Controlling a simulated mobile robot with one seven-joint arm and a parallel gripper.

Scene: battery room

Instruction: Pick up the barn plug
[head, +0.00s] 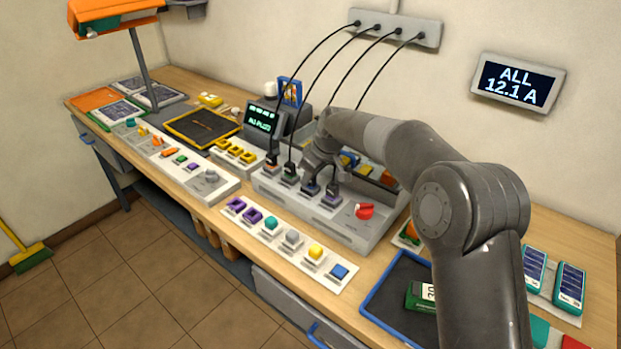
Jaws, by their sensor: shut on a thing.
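Several dark plugs on black cables stand in a row on the grey charging unit (345,232). The two left ones, the far-left plug (271,159) and its neighbour (289,173), are clear of my gripper. My gripper (313,180) reaches down at the third plug (311,188) and is shut, apparently on that plug. The rightmost plug (332,197) is close beside the fingers. Plug labels are too small to read, so I cannot tell which is the barn plug. My wrist hides part of the cables and the grip.
A red knob (364,211) sits on the unit's right end. A strip of coloured buttons (292,243) runs in front. A blue-rimmed tray (372,312) holds a green battery. The cables hang from a wall socket bar (395,24). A wall display (518,82) reads "ALL 12.1 A".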

